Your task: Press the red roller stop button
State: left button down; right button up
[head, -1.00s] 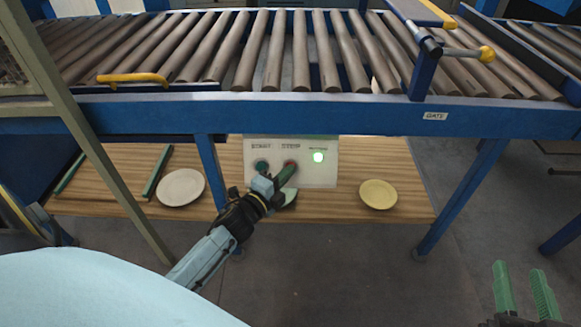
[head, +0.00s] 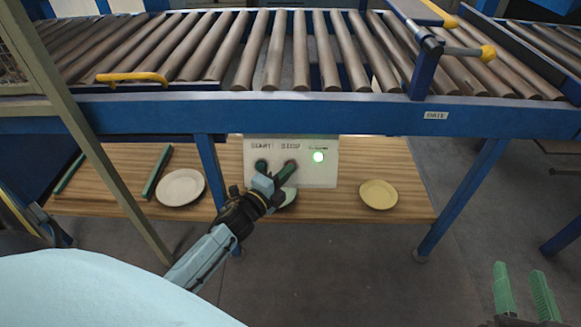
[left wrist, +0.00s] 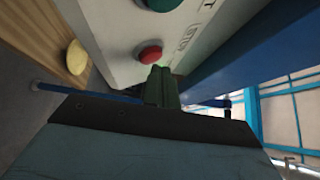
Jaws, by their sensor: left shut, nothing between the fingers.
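The control box (head: 318,178) under the conveyor has a green start button (head: 261,165) and a red stop button. The red button (left wrist: 151,54) shows clearly in the left wrist view, with the green button (left wrist: 163,4) above it. My left gripper (head: 291,164) is shut and empty. Its green fingertips (left wrist: 160,69) are right at the lower edge of the red button; I cannot tell whether they touch. In the head view the fingertips cover the red button. My right gripper (head: 524,276) is open and empty at the lower right, far from the box.
The blue conveyor frame (head: 330,113) with rollers runs above the box. A green indicator light (head: 318,157) is lit on the box. A white plate (head: 180,187) and a yellow plate (head: 378,194) lie on the wooden shelf (head: 330,208). A greenish plate (head: 288,198) is partly hidden by my gripper.

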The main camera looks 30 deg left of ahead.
pick_arm(q)
jog(key=shift+w+a+f, duration=0.2)
jog(key=shift+w, duration=0.15)
dwell(0.4)
jog(key=shift+s, duration=0.1)
dwell(0.3)
jog(key=shift+s+d+r+p, duration=0.4)
jog(key=shift+s+r+p, duration=0.05)
jog(key=shift+s, duration=0.15)
jog(key=shift+s+d+r+p, duration=0.35)
jog(key=shift+s+r+p, duration=0.05)
jog(key=shift+s+p, duration=0.2)
jog(key=shift+s+d+r+p, duration=0.4)
jog(key=shift+s+p, duration=0.15)
jog(key=shift+s, duration=0.1)
jog(key=shift+s+d+r+p, duration=0.35)
jog(key=shift+s+r+p, duration=0.05)
jog(key=shift+s+p, duration=0.2)
jog(key=shift+r, duration=0.1)
